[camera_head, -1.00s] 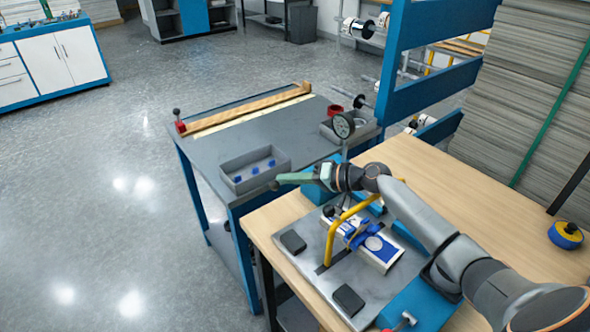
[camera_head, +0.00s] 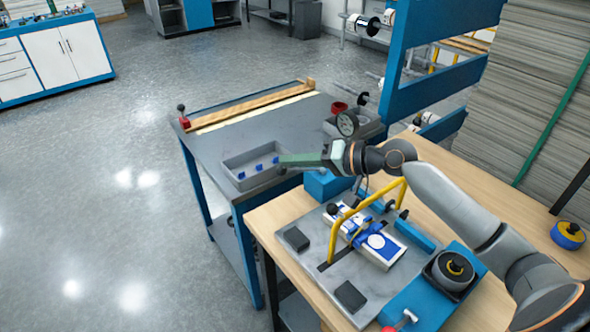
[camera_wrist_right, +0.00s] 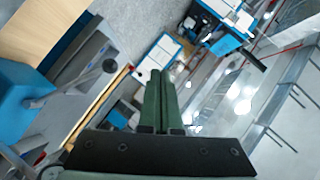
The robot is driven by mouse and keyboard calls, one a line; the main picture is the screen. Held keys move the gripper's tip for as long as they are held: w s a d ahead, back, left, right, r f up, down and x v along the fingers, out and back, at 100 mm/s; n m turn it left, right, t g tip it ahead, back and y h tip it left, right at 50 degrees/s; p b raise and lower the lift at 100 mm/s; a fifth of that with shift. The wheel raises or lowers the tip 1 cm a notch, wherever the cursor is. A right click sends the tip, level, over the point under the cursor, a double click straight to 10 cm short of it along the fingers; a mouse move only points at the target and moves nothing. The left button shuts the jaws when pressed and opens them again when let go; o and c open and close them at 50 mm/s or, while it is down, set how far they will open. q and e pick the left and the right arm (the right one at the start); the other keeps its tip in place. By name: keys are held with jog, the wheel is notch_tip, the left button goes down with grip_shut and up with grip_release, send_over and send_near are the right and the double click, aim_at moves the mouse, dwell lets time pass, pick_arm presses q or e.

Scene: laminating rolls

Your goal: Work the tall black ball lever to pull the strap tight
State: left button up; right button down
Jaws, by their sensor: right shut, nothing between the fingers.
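A strapping rig with a grey plate (camera_head: 318,284) sits on the wooden bench, with a yellow hoop (camera_head: 334,238) over a white-and-blue pack (camera_head: 380,246). Small black balls show beside the hoop, one at its left (camera_head: 332,208) and one at its right (camera_head: 404,214); I cannot tell in the head view which is the tall lever. A black ball on a grey stem (camera_wrist_right: 109,66) shows in the right wrist view, left of the fingers and apart from them. My right gripper (camera_head: 283,160) is shut and empty, above and beyond the rig; its green fingers (camera_wrist_right: 155,78) lie together. My left gripper is out of view.
A grey table (camera_head: 215,150) with a small bin (camera_head: 232,178) lies under and beyond my right fingers. A black reel (camera_head: 453,270) sits on a blue block at the rig's right. The floor at left is clear.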

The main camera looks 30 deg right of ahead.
jog(key=s+a+r, duration=0.3)
jog(key=s, duration=0.4)
jog(key=shift+a+r, duration=0.2)
jog(key=shift+a, duration=0.05)
